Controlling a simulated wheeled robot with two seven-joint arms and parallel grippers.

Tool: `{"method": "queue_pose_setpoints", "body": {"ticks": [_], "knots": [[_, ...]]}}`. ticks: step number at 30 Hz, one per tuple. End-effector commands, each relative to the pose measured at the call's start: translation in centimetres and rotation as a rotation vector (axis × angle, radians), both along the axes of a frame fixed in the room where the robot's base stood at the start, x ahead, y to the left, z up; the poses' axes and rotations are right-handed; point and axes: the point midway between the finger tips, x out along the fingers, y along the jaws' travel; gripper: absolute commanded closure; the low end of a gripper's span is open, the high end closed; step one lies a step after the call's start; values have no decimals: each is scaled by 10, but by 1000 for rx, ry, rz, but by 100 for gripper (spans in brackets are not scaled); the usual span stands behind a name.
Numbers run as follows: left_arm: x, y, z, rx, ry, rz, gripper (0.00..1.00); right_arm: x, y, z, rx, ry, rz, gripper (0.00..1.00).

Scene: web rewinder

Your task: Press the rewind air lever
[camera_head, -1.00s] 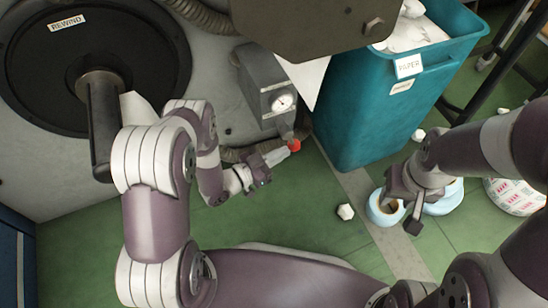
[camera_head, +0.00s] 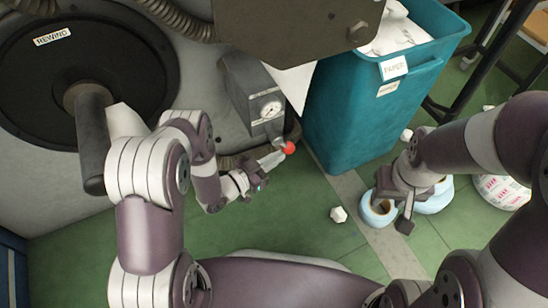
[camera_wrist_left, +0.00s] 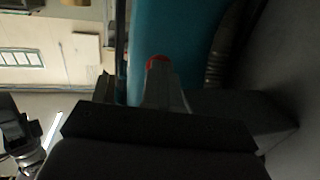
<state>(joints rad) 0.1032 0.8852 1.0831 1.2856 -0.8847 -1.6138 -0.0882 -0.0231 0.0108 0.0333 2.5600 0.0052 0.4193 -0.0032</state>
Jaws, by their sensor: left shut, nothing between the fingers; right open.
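The rewind air lever is a short lever with a red knob (camera_head: 289,148) below the grey gauge box (camera_head: 255,95) on the machine's wall. My left gripper (camera_head: 276,158) is shut and empty, its fingertips at the red knob in the head view. In the left wrist view the red knob (camera_wrist_left: 157,62) shows just past the tips of the fingers (camera_wrist_left: 160,88). Whether they touch it I cannot tell. The lever's shaft is mostly hidden there. My right gripper (camera_head: 405,212) is open and empty, over the floor at the right.
A teal paper bin (camera_head: 350,120) stands close to the right of the lever. The black rewind disc (camera_head: 130,70) with its shaft is at the left. Blue-white rolls (camera_head: 437,200) lie on the floor below the right gripper. A crumpled white scrap (camera_head: 339,214) lies on open green floor.

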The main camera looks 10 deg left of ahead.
Motion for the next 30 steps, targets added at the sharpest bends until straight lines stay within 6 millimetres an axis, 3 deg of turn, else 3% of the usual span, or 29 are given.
{"method": "queue_pose_setpoints", "body": {"ticks": [5, 15, 30], "knots": [[-5, 7, 4, 6, -7, -5, 100, 0, 0, 8, 0, 0, 0, 57], [-47, 49, 5, 0, -3, 4, 100, 0, 0, 31, 0, 0, 0, 57], [-55, 55, 2, -1, -3, 1, 100, 0, 0, 32, 0, 0, 0, 57]]}}
